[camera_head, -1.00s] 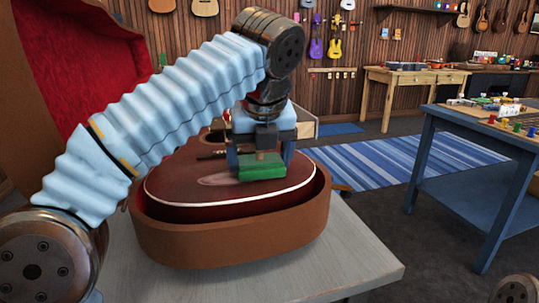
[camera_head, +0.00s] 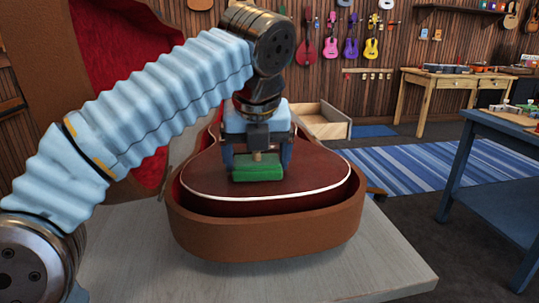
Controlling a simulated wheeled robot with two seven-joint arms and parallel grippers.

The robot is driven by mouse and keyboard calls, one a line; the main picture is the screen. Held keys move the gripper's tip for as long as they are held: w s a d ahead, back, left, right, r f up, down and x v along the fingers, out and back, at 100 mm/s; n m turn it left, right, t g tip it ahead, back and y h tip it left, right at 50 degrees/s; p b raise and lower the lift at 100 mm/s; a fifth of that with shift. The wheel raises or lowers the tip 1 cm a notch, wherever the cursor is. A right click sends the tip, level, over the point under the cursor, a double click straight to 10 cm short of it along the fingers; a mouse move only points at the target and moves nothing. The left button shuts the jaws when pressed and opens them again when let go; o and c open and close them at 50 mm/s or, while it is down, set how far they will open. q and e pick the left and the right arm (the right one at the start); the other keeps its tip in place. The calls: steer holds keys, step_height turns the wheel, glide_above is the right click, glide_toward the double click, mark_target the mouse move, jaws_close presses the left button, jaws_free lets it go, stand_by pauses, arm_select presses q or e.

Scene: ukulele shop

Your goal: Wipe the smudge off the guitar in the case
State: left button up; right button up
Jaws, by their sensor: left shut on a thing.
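The dark red-brown guitar (camera_head: 310,182) lies in the open brown case (camera_head: 265,233), its cream-edged lower body toward me. The lid (camera_head: 118,50), lined in red, stands open at the left. My left gripper (camera_head: 257,158) is shut on the short wooden handle of a green wiping pad (camera_head: 258,172) over the middle of the guitar's top. The pad is on or just above the surface; I cannot tell which. No smudge shows on the visible top; the area under and behind the pad is hidden. My right gripper is out of view.
The case rests on a pale grey table (camera_head: 390,275) with bare room at its front and right. An open wooden box (camera_head: 322,122) is behind the case.

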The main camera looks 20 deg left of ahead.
mark_target(230, 176)
arm_select(q)
steer(key=shift+s+a, duration=0.65)
steer(key=shift+a, duration=0.35)
steer(key=shift+s+a, duration=0.6)
steer(key=shift+a, duration=0.4)
steer(key=shift+r, duration=3)
